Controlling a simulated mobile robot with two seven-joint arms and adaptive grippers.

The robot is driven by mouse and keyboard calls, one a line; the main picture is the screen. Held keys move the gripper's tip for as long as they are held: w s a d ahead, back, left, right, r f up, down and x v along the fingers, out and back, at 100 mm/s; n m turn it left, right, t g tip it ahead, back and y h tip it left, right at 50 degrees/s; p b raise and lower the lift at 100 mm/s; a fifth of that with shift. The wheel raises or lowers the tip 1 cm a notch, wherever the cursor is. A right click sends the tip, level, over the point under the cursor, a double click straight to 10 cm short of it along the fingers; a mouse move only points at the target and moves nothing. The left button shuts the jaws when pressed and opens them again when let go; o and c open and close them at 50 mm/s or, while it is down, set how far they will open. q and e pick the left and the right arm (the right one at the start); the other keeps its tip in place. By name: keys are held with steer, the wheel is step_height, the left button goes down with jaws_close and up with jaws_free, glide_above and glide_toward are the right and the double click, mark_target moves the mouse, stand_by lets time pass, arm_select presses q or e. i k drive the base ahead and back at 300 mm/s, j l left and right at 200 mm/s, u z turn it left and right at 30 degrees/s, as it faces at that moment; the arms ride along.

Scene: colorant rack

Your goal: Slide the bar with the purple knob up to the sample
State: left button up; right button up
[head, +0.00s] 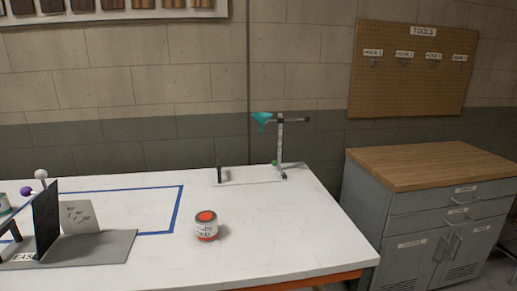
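The purple knob (26,191) shows at the left edge of the head view, just behind a dark upright panel (46,222). The bar it belongs to is mostly hidden by that panel. A pale card with dark marks (78,217) stands just right of the panel; it may be the sample, but I cannot tell. Both stand on a grey base plate (105,250) with a partly visible label. The gap between bar and sample cannot be judged. Neither of my grippers is in view.
A white knob (41,174) rises beside the purple one. A paint can (206,228) stands on the white table (290,235), right of the blue tape outline (178,205). A stand with a teal funnel (262,120) is at the back. A grey cabinet (415,220) stands right.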

mark_target(27, 192)
steer(key=k+j+u, duration=0.15)
steer(key=j, duration=0.65)
steer(key=j+u, duration=0.15)
steer(key=j, duration=0.65)
